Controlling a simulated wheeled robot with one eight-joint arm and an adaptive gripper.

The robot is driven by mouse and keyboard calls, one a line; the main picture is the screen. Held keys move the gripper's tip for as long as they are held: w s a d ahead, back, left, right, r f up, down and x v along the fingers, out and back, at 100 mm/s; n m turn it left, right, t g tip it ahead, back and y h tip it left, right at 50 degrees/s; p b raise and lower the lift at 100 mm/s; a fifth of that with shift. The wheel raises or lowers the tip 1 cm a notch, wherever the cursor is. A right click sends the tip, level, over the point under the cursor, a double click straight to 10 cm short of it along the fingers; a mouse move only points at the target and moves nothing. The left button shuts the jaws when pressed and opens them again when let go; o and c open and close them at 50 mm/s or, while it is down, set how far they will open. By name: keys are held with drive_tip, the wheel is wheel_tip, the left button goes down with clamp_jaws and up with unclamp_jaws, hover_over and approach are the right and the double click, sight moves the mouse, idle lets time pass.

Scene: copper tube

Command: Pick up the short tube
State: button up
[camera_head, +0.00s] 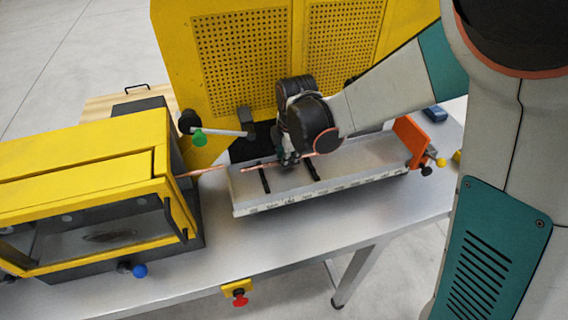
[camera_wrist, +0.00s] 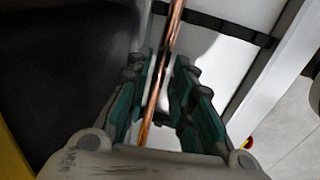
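A thin copper tube (camera_head: 259,164), which I take to be the short tube, lies along the top of the metal rail fixture in the head view. My gripper (camera_head: 288,160) points down at it near the middle of the rail. In the wrist view the tube (camera_wrist: 175,22) runs between the two fingers of my gripper (camera_wrist: 164,68). The fingertips are close together on either side of it and appear to pinch it. The tube shows no clear lift off the rail. Part of it is hidden behind the fingers in the head view.
The metal rail fixture (camera_head: 345,176) has black crossbars and an orange end plate (camera_head: 411,140). Another copper piece (camera_head: 203,172) sticks out of the yellow machine (camera_head: 85,170) at left. A yellow perforated panel (camera_head: 240,60) stands behind. The table front (camera_head: 290,235) is clear.

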drive_tip(key=shift+r, duration=0.1)
clamp_jaws()
